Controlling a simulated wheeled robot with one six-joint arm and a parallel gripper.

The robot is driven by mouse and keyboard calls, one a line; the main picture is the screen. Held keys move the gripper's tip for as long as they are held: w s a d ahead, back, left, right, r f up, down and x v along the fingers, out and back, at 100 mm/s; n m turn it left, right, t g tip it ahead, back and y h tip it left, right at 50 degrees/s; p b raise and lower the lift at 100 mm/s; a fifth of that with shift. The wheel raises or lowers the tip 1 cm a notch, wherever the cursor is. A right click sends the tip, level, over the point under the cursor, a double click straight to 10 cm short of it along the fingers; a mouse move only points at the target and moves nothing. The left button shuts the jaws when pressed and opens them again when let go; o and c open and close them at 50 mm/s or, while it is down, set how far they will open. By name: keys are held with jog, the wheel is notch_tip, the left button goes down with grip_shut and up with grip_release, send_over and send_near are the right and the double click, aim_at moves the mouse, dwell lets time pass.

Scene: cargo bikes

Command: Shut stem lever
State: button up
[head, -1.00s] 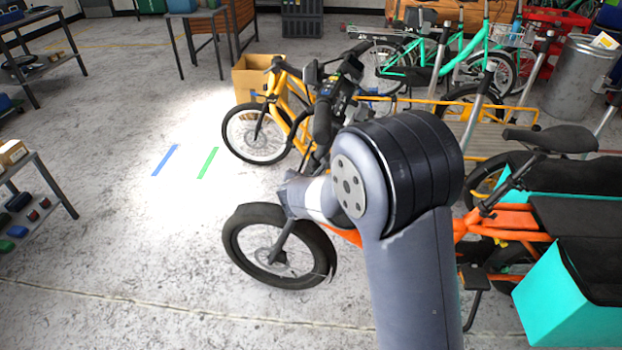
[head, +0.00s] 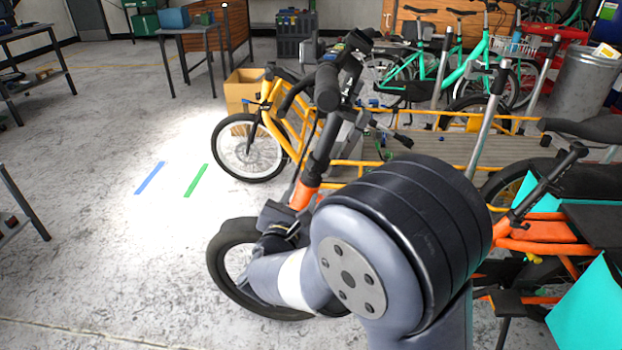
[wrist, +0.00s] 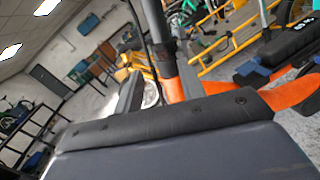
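The orange cargo bike's black stem (head: 320,145) rises from its orange head tube (head: 303,194) to the handlebar. A dark lever-like part (head: 392,136) sticks out to the right beside the stem; it looks like the stem lever, swung out, but its hinge is unclear. My gripper (head: 276,218) is low beside the head tube, partly behind my arm, its fingertips not clear there. I see nothing held.
A yellow cargo bike (head: 290,125) stands close behind the orange one. The orange bike's front wheel (head: 226,262) is below my gripper. A teal box (head: 590,300) is at the right. Open floor lies at the left, with blue (head: 150,178) and green tape (head: 196,180).

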aim_at(311, 173)
jog(key=x, duration=0.9)
jog(key=shift+b, duration=0.35)
jog(key=shift+s, duration=0.1)
jog(key=shift+c, duration=0.4)
grip_shut()
